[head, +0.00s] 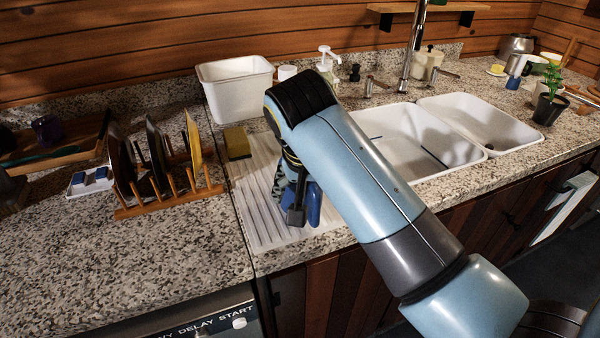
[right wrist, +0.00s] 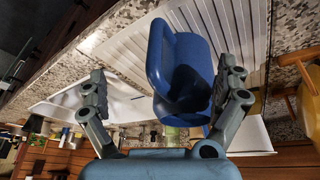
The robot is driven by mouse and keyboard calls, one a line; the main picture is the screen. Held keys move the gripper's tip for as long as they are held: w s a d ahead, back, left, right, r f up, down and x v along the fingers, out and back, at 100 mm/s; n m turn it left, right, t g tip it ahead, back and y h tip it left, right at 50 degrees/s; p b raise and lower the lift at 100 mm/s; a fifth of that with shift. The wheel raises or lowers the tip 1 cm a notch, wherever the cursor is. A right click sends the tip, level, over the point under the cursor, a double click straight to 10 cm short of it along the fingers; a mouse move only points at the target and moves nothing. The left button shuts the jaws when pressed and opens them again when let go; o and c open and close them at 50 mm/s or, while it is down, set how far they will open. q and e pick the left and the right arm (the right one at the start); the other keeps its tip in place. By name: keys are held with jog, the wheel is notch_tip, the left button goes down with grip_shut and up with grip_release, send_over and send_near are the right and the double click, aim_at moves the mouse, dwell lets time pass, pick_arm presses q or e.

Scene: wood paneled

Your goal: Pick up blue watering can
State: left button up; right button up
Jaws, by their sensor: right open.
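The blue watering can (head: 314,204) stands on the white ribbed drainboard left of the sink, mostly hidden in the head view behind my right arm and gripper. In the right wrist view the can (right wrist: 190,72) shows its handle loop and body. My right gripper (head: 293,200) is over the drainboard at the can. In the right wrist view its fingers (right wrist: 163,82) are spread wide and empty. The can appears between them, nearer the right finger; I cannot tell whether that finger touches it. My left gripper is not in view.
A wooden dish rack (head: 165,190) with plates stands left of the drainboard (head: 262,228). A yellow sponge (head: 237,142) and white tub (head: 236,90) are behind. The double sink (head: 480,122) lies right, with a potted plant (head: 548,105) beyond. The front left counter is clear.

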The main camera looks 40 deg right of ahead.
jog(key=w+r+m, duration=0.1)
jog(key=r, duration=0.1)
jog(key=w+r+m+p, duration=0.1)
jog(key=w+r, duration=0.1)
jog(key=w+a+r+m, duration=0.1)
jog(key=w+r, duration=0.1)
jog(key=r, duration=0.1)
jog(key=shift+m+h, duration=0.3)
jog(key=x, duration=0.5)
jog(key=shift+p, duration=0.3)
jog(key=shift+p+x, duration=0.65)
jog(key=shift+x, duration=2.1)
jog(key=c, duration=1.1)
jog(key=shift+c, duration=0.2)
